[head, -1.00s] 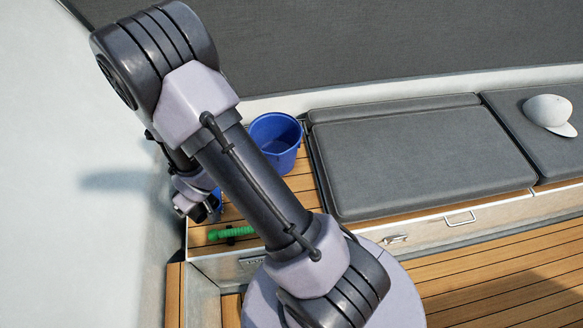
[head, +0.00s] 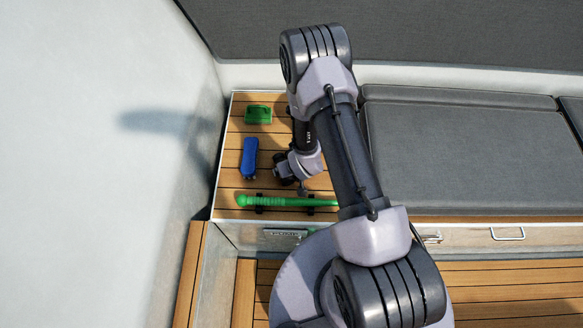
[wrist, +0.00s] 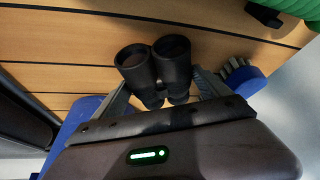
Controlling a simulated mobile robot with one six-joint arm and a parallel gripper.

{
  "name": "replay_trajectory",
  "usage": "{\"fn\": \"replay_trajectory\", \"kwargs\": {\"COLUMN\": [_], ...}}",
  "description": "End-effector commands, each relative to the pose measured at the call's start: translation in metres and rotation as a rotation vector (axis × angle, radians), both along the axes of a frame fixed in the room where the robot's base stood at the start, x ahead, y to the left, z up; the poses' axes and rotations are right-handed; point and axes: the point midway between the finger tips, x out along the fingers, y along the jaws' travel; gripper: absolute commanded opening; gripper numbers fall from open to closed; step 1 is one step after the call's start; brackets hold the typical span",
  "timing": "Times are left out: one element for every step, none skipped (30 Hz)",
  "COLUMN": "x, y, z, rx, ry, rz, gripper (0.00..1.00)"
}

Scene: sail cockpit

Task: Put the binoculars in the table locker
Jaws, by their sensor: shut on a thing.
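The black binoculars (wrist: 158,72) are between the two fingers of my gripper (wrist: 160,92) in the wrist view, with both round lenses facing the camera. My gripper is shut on them, over a teak-slatted surface. In the head view my wrist hangs over the teak bench top (head: 236,185), and my arm hides most of the gripper. The binoculars cannot be made out clearly there. I cannot pick out the table locker in either view.
A green item (head: 257,114), a blue brush (head: 249,157) and a long green handle (head: 285,202) in black clips lie on the bench top. Grey cushions (head: 470,150) stand to the right. A pale wall (head: 110,160) rises on the left.

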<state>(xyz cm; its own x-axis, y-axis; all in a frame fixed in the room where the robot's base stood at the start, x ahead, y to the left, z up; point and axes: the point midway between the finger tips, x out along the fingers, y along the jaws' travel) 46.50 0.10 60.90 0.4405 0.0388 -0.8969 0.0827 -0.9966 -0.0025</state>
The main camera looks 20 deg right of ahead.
Motion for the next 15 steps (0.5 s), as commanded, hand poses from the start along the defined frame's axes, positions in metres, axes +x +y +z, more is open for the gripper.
{"fn": "replay_trajectory", "kwargs": {"x": [0.0010,0.0011,0.0012,0.0012,0.0011,0.0012,0.0011,0.0012,0.0011,0.0011,0.0010,0.0005,0.0006,0.0005,0.0006], "y": [0.0000,0.0000,0.0000,0.0000,0.0000,0.0000,0.0000,0.0000,0.0000,0.0000,0.0000,0.0000,0.0000,0.0000,0.0000], "z": [-0.0031,-0.0018,-0.0006,-0.0004,-0.0002,-0.0003,-0.0010,-0.0021,-0.0037,-0.0046,-0.0055,-0.0049,-0.0045,-0.0044,-0.0043], "rx": [0.000,0.000,0.000,0.000,0.000,0.000,0.000,0.000,0.000,0.000,0.000,0.000,0.000,0.000,0.000], "ry": [-0.003,-0.003,-0.003,-0.003,-0.003,-0.003,-0.003,-0.003,-0.003,-0.003,-0.003,-0.001,-0.001,-0.001,-0.001], "rz": [0.001,0.001,0.001,0.001,0.001,0.001,0.001,0.001,0.001,0.001,0.001,0.000,0.000,0.000,0.000], "gripper": [0.14,0.14,0.14,0.14,0.14,0.14,0.14,0.14,0.14,0.14,0.14,0.93,0.98,1.00,1.00]}}
